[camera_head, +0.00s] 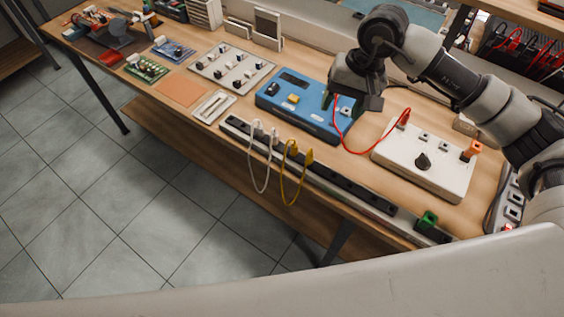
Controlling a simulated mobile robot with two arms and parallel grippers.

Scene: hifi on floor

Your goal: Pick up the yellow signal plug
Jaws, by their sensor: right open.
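A yellow plug (308,157) stands in the long dark socket strip (345,188) along the bench's front edge. A second yellow plug (292,148) sits just left of it. A yellow cable (283,192) joins them and hangs in a loop below the edge. A small yellow part (293,98) also shows on top of the blue box (275,106). My right gripper (346,106) is open above the right end of the blue box, behind and right of the yellow plugs, and apart from them. It partly covers the box and the red cable's end there. My left gripper is not in view.
A red cable (343,140) runs from the blue box to a white box (431,170) with a black knob and an orange plug (472,150). A white cable (252,165) hangs left of the yellow one. A green plug (427,221) sits at the strip's right end.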

